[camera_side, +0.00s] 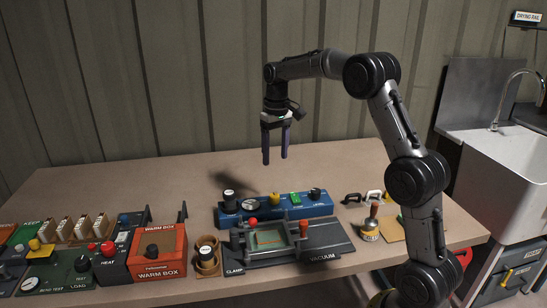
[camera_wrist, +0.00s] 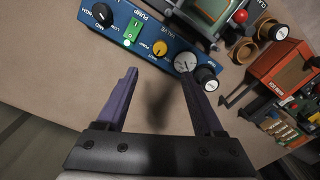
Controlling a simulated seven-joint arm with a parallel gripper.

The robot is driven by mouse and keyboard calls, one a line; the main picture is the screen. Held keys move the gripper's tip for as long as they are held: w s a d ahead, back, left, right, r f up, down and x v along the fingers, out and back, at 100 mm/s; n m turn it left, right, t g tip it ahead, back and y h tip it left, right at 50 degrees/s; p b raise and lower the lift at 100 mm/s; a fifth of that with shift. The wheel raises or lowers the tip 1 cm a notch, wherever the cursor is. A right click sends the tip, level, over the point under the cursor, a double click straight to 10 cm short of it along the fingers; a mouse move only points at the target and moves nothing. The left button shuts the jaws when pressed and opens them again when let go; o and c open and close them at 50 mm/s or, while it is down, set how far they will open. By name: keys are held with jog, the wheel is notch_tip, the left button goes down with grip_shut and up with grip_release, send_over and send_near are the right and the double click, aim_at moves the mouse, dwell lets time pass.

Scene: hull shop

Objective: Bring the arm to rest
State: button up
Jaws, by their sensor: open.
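My gripper (camera_side: 275,143) hangs from my raised arm with its two dark purple fingers pointing down, high above the back part of the bench. The fingers are apart and nothing is between them. In the wrist view my gripper (camera_wrist: 162,98) shows both fingers spread over bare bench top and a soft shadow. The blue pump panel (camera_side: 273,210) lies on the bench below and in front of my gripper, well apart from it. It also shows beyond the fingertips in the wrist view (camera_wrist: 148,50).
Near the bench front stand the vacuum clamp fixture (camera_side: 318,240), the orange warm box (camera_side: 158,250) and a wooden-handled stamp (camera_side: 371,225). A rack of cards (camera_side: 78,228) is at left. A white sink (camera_side: 500,150) adjoins at right. The back of the bench (camera_side: 130,180) is clear.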

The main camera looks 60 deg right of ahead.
jog(key=s+a+r+n+t, duration=0.3)
jog(key=s+a+r+t, duration=0.1)
jog(key=s+a+r, duration=0.85)
jog(key=s+a+f, duration=0.3)
jog(key=s+f, duration=0.1)
jog(key=s, duration=0.4)
jog(key=s+a+f+t, duration=0.1)
jog(key=s+a+f, duration=0.2)
jog(key=s+f, duration=0.2)
jog(key=s, duration=0.2)
jog(key=shift+s+a+f+n+t, duration=0.2)
jog(key=shift+s+f+n+t, duration=0.05)
jog(key=shift+s+n+t, duration=0.1)
